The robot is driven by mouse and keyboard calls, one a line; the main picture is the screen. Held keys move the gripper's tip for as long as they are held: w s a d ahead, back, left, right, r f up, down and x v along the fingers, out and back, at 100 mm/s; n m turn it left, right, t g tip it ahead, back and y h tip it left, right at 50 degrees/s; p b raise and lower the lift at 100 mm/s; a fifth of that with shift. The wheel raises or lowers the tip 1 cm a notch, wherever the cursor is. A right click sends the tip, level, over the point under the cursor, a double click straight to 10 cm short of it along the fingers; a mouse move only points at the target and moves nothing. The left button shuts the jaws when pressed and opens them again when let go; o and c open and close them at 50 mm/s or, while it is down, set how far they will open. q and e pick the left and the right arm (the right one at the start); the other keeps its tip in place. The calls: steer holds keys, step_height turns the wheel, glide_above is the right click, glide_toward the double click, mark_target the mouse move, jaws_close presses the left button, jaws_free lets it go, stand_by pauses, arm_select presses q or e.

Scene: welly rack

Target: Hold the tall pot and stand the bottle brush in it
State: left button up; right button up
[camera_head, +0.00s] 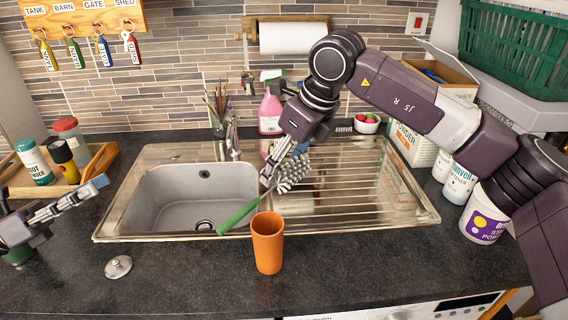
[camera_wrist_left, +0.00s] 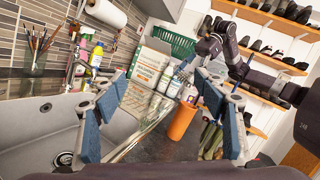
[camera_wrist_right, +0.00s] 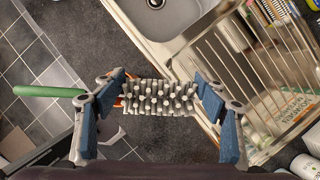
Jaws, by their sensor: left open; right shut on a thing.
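The tall orange pot (camera_head: 267,245) stands upright on the dark counter in front of the sink. It also shows in the left wrist view (camera_wrist_left: 182,122), beyond the open fingers. My right gripper (camera_head: 272,180) is shut on the bottle brush, above the drainer edge behind the pot. The brush's green handle (camera_head: 238,217) slants down to the left, beside and above the pot's rim. Its grey bristles (camera_wrist_right: 160,98) lie between the fingers in the right wrist view. My left gripper (camera_head: 84,196) is open and empty at the far left, well apart from the pot.
The steel sink (camera_head: 190,195) with its ribbed drainer lies behind the pot. A small metal lid (camera_head: 118,267) lies on the counter at left. A wooden tray (camera_head: 92,165) with jars stands at left; white tubs (camera_head: 484,222) stand at right. The front counter is mostly clear.

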arm_select(q)
steer(key=s+d+f+m+g, duration=0.1)
steer(key=d+f+m+g, duration=0.45)
steer(key=d, duration=0.65)
steer(key=m+g+y, duration=0.4)
steer(key=m, duration=0.1)
glide_toward(264, 255)
steer(key=shift+t, duration=0.25)
steer(key=w+f, duration=0.2)
steer(key=f, duration=0.1)
steer(key=w+f, duration=0.1)
steer(key=shift+f, duration=0.25)
steer(key=shift+x, duration=4.95)
steer(key=shift+c, duration=0.4)
steer(key=c, duration=0.9)
